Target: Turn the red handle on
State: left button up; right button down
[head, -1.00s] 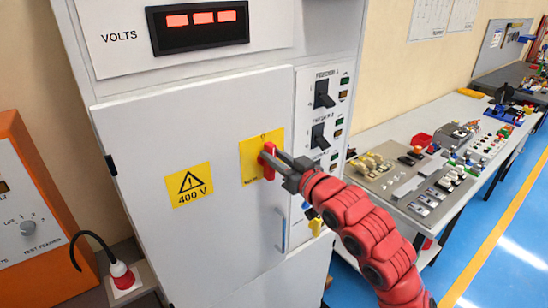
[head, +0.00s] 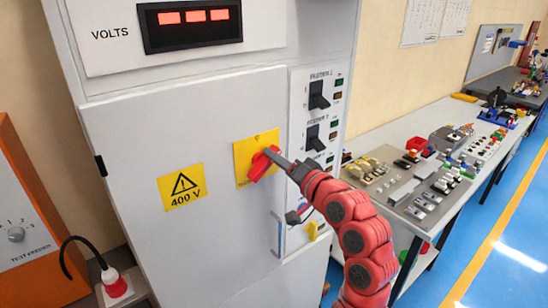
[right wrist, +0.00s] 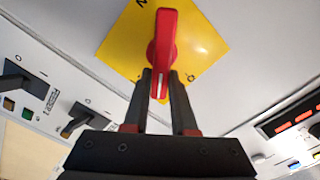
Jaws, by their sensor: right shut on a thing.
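The red handle (head: 262,165) sits on a yellow plate (head: 243,160) on the grey cabinet door. In the head view it is tilted, from upper right to lower left. My right gripper (head: 271,156) reaches it from the right and is shut on it. In the right wrist view the red handle (right wrist: 166,35) stands in front of the yellow plate, with its near end between the two dark fingers of my right gripper (right wrist: 161,82). The plate's markings are partly hidden. My left gripper is not in view.
The cabinet door (head: 140,130) carries a 400 V warning sign (head: 182,186). Black feeder switches (head: 318,95) are to its right. A workbench with parts (head: 400,215) stands right. An orange test feeder (head: 30,220) and a red plug (head: 113,282) are at left.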

jog(key=m+p, duration=0.1)
jog(key=m, duration=0.1)
jog(key=f+m+p, duration=0.1)
jog(key=m, duration=0.1)
jog(key=m+p, duration=0.1)
jog(key=m, duration=0.2)
jog(key=shift+w+d+f, duration=0.15)
jog(key=shift+d+f, duration=0.05)
jog(key=shift+f, duration=0.05)
jog(key=shift+f+m, duration=0.1)
jog(key=shift+m, duration=0.2)
jog(key=c, duration=0.7)
grip_release()
